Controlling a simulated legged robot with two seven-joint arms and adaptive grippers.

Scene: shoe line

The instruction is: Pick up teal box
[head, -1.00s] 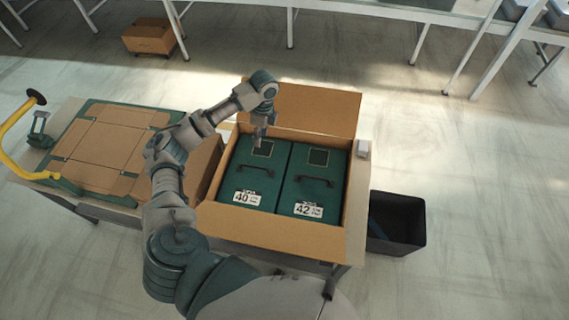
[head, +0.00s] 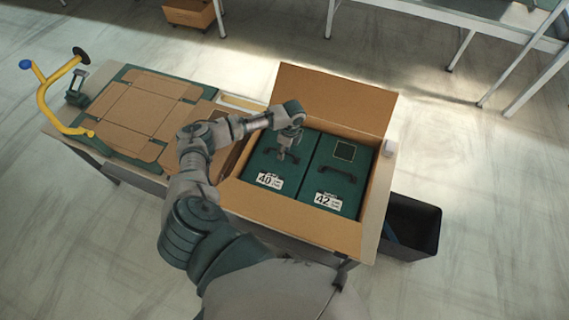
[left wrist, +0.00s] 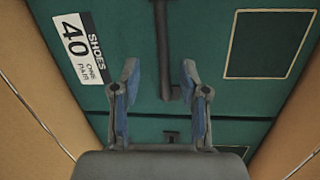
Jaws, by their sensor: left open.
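Two teal boxes lie side by side in an open cardboard carton (head: 288,230). The left teal box (head: 261,196) has a label reading 40 and a dark handle; the right teal box (head: 340,192) has a label reading 42 and its own handle. My left gripper (head: 284,157) points down above the left box, near its handle. In the left wrist view my left gripper (left wrist: 159,82) is open, fingers apart on either side of the end of the dark handle (left wrist: 163,50) of box 40. Whether the fingers touch the lid cannot be told. My right gripper is not in view.
Flattened cardboard (head: 135,108) lies on a teal board on the table, left of the carton. A yellow curved tool (head: 50,100) stands at the table's left end. A black bin (head: 411,226) is on the floor at right. The carton's back flap (head: 333,98) stands up.

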